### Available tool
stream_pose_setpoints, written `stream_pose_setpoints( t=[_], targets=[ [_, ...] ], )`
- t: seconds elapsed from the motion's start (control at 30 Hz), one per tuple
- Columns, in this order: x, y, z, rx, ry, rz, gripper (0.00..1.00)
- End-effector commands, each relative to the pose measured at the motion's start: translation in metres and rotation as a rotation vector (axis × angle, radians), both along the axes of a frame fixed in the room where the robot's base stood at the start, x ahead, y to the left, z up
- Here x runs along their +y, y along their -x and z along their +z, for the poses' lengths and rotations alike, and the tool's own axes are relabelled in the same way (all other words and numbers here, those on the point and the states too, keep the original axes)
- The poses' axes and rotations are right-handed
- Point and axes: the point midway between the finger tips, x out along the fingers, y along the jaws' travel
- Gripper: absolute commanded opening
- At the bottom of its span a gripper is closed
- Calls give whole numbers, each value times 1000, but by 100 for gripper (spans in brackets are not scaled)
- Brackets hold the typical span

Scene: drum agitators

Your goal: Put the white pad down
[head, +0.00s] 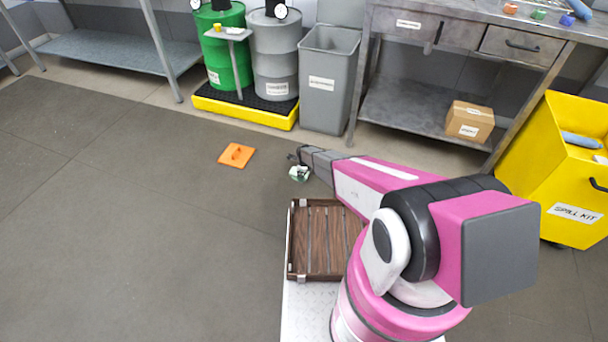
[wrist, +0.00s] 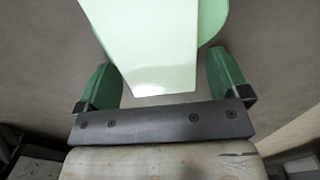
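The white pad (wrist: 150,50) fills the upper middle of the wrist view as a pale, faintly green slab, with a darker green rounded part behind it. Its top runs out of the frame. My gripper (wrist: 160,70) has a green finger on each side of it, and the fingertips seem to meet its edges, though contact is partly hidden. In the head view the pad (head: 299,174) is a small white and green shape at the end of my gripper (head: 298,162), apparently above the floor.
An orange square piece (head: 237,155) lies on the floor left of my gripper. A brown slatted tray (head: 291,240) is nearer. A grey bin (head: 328,85), a yellow drum pallet (head: 245,112) and a metal bench (head: 420,108) stand behind. A yellow spill kit bin (head: 545,165) stands right. The left floor is clear.

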Motion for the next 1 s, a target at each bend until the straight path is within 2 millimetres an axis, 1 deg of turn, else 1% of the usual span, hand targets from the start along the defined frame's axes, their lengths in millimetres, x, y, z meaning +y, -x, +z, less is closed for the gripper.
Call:
stream_pose_setpoints(
  t=[0.17, 0.27, 0.47, 0.7, 0.8, 0.87, 0.97, 1.0],
  targets=[
    [0, 0, 7, 0, 0, 0, 94],
    [0, 1, 16, -1, -1, 0, 94],
    [0, 2, 50, -1, -1, 0, 94],
    [-1, 2, 98, -1, -1, 0, 94],
    [0, 1, 113, -1, -1, 0, 94],
    [-1, 1, 119, -1, 0, 1, 94],
    [-5, 6, 134, 0, 0, 28, 94],
    [-9, 10, 143, 0, 0, 53, 94]
  ],
)
